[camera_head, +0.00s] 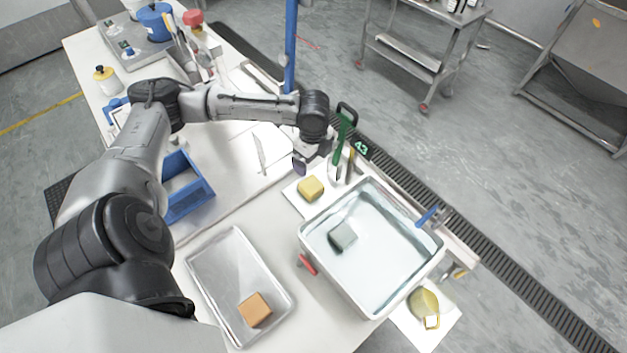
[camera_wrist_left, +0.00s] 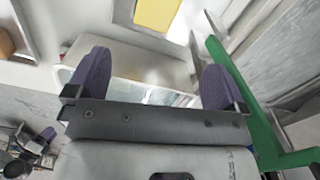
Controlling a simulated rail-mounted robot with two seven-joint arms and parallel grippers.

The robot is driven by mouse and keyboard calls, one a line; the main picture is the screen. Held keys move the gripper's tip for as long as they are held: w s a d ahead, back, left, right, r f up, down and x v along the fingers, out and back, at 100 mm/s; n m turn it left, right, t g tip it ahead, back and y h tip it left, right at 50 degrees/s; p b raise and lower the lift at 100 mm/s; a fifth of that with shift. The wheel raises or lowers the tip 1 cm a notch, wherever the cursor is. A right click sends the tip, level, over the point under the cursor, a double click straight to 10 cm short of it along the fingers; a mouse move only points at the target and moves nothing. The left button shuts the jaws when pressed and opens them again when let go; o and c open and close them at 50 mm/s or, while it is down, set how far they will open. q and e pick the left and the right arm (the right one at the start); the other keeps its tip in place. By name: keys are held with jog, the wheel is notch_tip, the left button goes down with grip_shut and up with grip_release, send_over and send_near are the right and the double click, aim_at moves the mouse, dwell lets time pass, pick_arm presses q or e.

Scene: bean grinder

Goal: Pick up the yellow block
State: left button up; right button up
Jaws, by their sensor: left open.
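The yellow block (camera_head: 311,188) lies on a white sheet on the table, left of the water-filled basin in the head view. In the left wrist view the yellow block (camera_wrist_left: 157,12) shows at the top edge, partly cut off, beyond the fingertips. My left gripper (camera_head: 301,164) is just behind the block in the head view, apart from it. In the wrist view its two purple fingers (camera_wrist_left: 154,82) are spread wide with nothing between them. My right gripper is not in view.
A green-handled tool (camera_head: 345,122) stands close to my left gripper. The basin (camera_head: 375,303) holds a grey block (camera_head: 342,236). A metal tray (camera_head: 212,282) carries an orange-brown block (camera_head: 254,310). A blue bin (camera_head: 190,204) stands at left. A round yellow item (camera_head: 424,302) lies front right.

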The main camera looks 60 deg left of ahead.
pick_arm(q)
jog(key=m, duration=0.2)
jog(key=b, duration=0.2)
send_over(312, 184)
jog(key=f, duration=0.8)
jog(key=shift+d+f, duration=0.2)
jog(key=shift+f, duration=0.2)
jog(key=shift+s+a+f+b, duration=0.1)
jog(key=shift+f+b, duration=0.1)
jog(key=shift+f, duration=1.15)
jog(key=shift+s+a+f+b, duration=0.1)
jog(key=shift+f+b, duration=0.1)
jog(key=shift+f, duration=1.1)
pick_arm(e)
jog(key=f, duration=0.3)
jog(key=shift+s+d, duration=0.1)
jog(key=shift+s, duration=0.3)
pick_arm(q)
jog(key=shift+c, duration=0.3)
jog(key=c, duration=1)
jog(key=shift+w, duration=0.1)
jog(key=shift+c, duration=0.5)
jog(key=shift+r, duration=0.2)
